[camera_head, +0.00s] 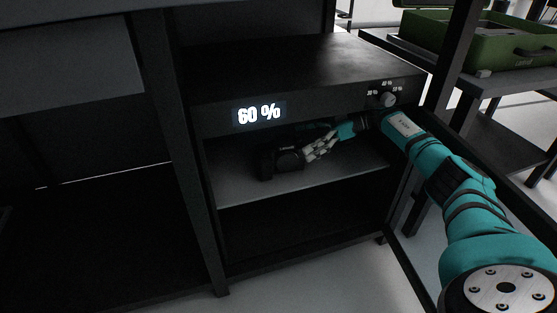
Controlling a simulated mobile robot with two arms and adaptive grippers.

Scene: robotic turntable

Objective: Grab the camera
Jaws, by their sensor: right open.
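A black camera (266,167) sits on the grey shelf (239,190) inside a dark cabinet, below a panel reading 60 %. My right arm reaches in from the right. My right gripper (309,156) is at the right side of the camera, its fingers pale and open. The fingers overlap the camera's right edge in the picture. I cannot tell whether they touch it. My left gripper is not in view.
A lit display (259,114) and a round knob (388,99) are on the unit's front, just above the shelf opening. Dark upright posts (178,140) frame the opening. A green case (480,45) stands on a table at the upper right.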

